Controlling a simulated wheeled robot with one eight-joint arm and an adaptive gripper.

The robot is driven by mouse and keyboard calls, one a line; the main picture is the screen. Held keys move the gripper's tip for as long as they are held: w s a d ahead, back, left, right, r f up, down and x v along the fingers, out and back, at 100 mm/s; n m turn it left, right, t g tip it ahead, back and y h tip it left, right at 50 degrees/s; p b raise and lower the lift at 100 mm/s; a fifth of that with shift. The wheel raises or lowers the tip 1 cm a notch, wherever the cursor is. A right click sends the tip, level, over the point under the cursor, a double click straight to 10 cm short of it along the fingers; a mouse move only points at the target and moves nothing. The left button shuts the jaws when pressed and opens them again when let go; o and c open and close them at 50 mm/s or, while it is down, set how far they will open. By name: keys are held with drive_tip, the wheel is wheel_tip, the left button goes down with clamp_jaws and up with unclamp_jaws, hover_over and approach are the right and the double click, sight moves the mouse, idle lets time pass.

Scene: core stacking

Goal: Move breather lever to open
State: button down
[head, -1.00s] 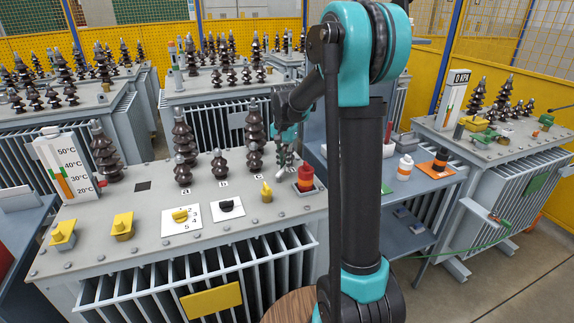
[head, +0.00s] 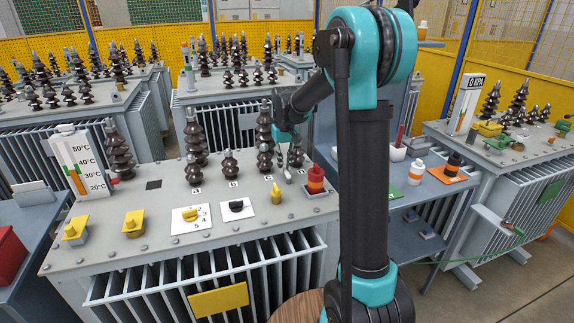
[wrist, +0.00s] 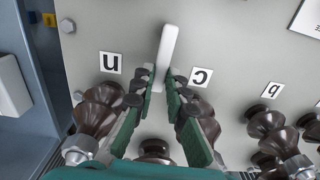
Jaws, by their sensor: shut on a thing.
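A pale grey bar (wrist: 169,42) stands on the grey transformer lid between the labels marked n and c in the wrist view. My gripper (wrist: 163,78), with green fingers, has this bar between its fingertips and is shut on it. I take the bar for the breather lever, though no label I can read names it. The lower end of the bar is partly hidden by the fingers.
Brown ridged insulators (head: 265,130) stand close on the left of the gripper. An orange-red piece (head: 315,180) stands at the lid's right corner. Yellow knobs (head: 133,222), a dial plate (head: 191,218) and a thermometer (head: 78,165) sit farther left. A side shelf (head: 420,184) holds bottles.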

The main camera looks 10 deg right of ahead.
drive_tip(key=shift+a+n, duration=0.15)
drive_tip(key=shift+n, duration=0.15)
drive_tip(key=c, duration=1.5)
unclamp_jaws()
drive_tip(key=shift+c, duration=0.2)
drive_tip(key=shift+r, duration=0.1)
wheel_tip(320, 180, up, 12)
